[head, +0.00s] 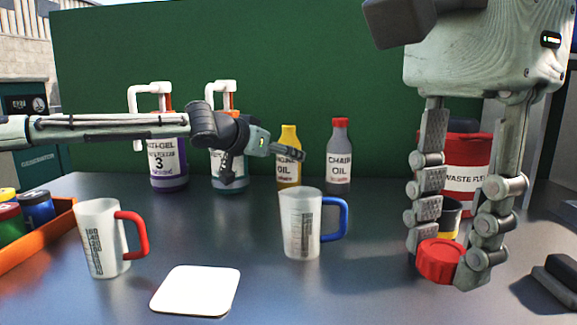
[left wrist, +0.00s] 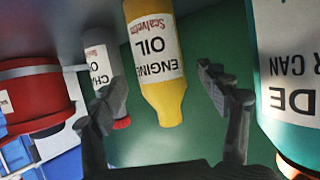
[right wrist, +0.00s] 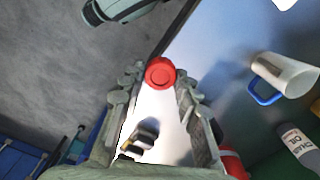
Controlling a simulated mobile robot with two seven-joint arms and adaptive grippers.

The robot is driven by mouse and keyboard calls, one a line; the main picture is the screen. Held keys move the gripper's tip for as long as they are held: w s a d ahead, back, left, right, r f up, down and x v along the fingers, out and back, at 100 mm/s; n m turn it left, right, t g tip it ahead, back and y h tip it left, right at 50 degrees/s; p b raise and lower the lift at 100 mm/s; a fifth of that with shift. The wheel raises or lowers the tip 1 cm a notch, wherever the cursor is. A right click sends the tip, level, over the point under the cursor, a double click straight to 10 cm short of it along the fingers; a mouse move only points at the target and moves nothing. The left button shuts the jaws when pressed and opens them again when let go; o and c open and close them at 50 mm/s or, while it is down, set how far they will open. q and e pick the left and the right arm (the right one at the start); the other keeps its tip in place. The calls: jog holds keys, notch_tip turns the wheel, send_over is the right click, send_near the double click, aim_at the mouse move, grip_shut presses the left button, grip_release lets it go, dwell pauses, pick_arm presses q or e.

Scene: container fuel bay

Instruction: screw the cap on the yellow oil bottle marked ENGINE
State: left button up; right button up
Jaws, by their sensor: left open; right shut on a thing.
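The yellow oil bottle (head: 289,172) marked ENGINE stands upright at the back of the table, its label partly hidden by my left gripper. Its bare yellow neck shows in the left wrist view, where the bottle (left wrist: 160,75) appears upside down between the spread fingers. My left gripper (head: 265,163) is open, in front of the bottle, apart from it as far as I can tell. My right gripper (head: 440,268) is shut on a red cap (head: 438,261), held at the right, in front of the bottles. The cap (right wrist: 160,73) also shows between the fingertips in the right wrist view.
A grey CHAIN OIL bottle (head: 339,160) with a red top stands right of the yellow one; two pump bottles (head: 168,165) stand left. Measuring jugs with blue (head: 300,225) and red (head: 104,240) handles stand forward. A white pad (head: 196,290) and red waste can (head: 465,180) are near.

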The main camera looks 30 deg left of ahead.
aim_at(289, 135)
pick_arm(q)
jog(key=shift+x, duration=1.85)
pick_arm(e)
jog(key=shift+f, duration=0.3)
pick_arm(q)
jog(key=shift+r, duration=0.2)
jog(key=c, duration=1.4)
jog(key=shift+r, duration=0.15)
